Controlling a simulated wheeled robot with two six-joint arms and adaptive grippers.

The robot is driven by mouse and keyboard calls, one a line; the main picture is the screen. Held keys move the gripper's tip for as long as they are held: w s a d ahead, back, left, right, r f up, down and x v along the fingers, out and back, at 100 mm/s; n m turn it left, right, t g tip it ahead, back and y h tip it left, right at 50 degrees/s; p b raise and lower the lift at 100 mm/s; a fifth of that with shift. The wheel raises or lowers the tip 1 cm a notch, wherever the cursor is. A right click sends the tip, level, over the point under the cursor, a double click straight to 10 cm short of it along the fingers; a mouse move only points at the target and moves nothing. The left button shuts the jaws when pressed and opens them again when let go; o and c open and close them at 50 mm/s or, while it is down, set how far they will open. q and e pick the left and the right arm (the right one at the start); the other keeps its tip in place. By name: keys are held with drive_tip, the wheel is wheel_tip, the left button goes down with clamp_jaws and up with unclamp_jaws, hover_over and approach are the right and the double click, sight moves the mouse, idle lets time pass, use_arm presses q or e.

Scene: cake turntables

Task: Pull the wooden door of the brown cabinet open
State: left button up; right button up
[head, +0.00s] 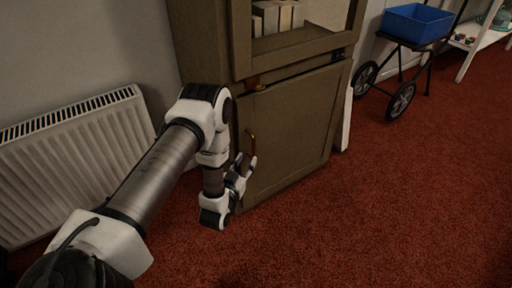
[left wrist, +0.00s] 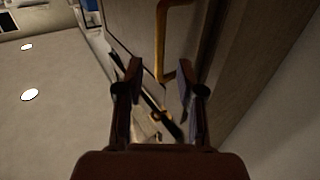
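The brown cabinet (head: 205,45) stands against the wall in the head view. Its lower wooden door (head: 295,130) looks shut. A brass handle (head: 251,146) is upright near the door's left edge. My left gripper (head: 246,165) is at the lower part of this handle, in front of the door. In the left wrist view, my left gripper (left wrist: 160,75) is open, its two fingers apart. The brass handle (left wrist: 160,40) shows between and beyond the fingertips; I cannot tell whether they touch it. My right gripper is not in view.
A white radiator (head: 75,150) is on the wall left of the cabinet. A blue bin (head: 414,24) on a wheeled cart and a white shelf (head: 478,45) stand at the back right. The red carpet (head: 400,200) is clear in front of the door.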

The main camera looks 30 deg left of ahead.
sight(253, 150)
use_arm(q)
drive_tip(key=w, duration=0.2)
drive_tip(key=w+b, duration=0.1)
drive_tip(key=w, duration=0.1)
drive_tip(key=w+a+b, duration=0.1)
drive_tip(key=w, duration=0.1)
drive_tip(key=shift+f, duration=0.1)
drive_tip(key=shift+w+a, duration=0.15)
drive_tip(key=shift+w, duration=0.25)
clamp_jaws()
